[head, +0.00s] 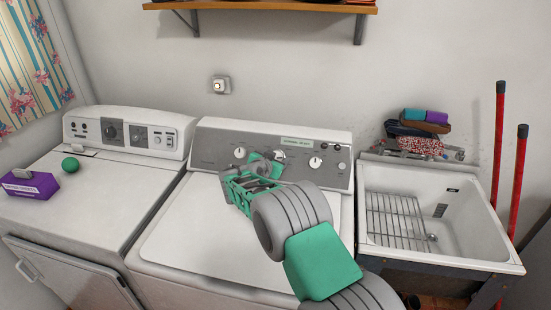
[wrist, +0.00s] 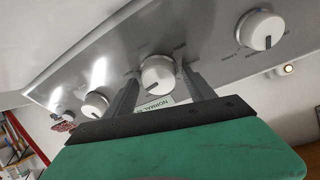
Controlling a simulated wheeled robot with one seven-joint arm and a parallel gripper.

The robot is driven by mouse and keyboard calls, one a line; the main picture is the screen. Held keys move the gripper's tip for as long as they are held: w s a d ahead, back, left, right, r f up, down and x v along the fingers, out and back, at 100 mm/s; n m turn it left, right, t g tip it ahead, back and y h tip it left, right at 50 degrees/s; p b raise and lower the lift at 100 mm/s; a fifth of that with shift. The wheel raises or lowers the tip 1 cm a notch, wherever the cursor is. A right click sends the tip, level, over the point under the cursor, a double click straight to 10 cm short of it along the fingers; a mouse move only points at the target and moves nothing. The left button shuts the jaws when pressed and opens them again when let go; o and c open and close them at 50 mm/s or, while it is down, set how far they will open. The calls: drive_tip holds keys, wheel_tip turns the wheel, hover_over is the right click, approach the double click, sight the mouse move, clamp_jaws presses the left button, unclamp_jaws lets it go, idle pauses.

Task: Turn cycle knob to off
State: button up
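The washer's grey control panel (head: 215,143) carries several white knobs. A middle knob (wrist: 158,75) with a dark pointer mark sits between my fingertips in the wrist view; my gripper mostly hides it in the head view. My gripper (head: 268,160) is at the panel, and in the wrist view (wrist: 160,78) its two fingers are spread, one on each side of that knob. I cannot tell whether they touch it. Other knobs are a left knob (head: 239,152) and a right knob (head: 315,162). The lettering is too small to tell which one is the cycle knob.
A dryer-like machine (head: 90,190) stands at the left with a green ball (head: 70,164) and a purple box (head: 30,187) on top. A utility sink (head: 440,215) with a rack is at the right. A wooden shelf (head: 260,6) hangs above.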

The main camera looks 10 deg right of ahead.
drive_tip(key=c, duration=1.2)
drive_tip(key=shift+b, duration=0.4)
drive_tip(key=n+b, duration=0.2)
drive_tip(key=n, duration=0.1)
drive_tip(key=shift+f, duration=0.2)
drive_tip(key=n+t+y+b, duration=0.1)
drive_tip(key=n+b, duration=0.2)
drive_tip(key=n, duration=0.2)
drive_tip(key=n+y+b, duration=0.1)
drive_tip(key=n, duration=0.4)
drive_tip(key=shift+r, duration=0.15)
drive_tip(key=shift+n+y+b, duration=0.45)
drive_tip(key=shift+n+y, duration=0.05)
drive_tip(key=shift+n, duration=1.6)
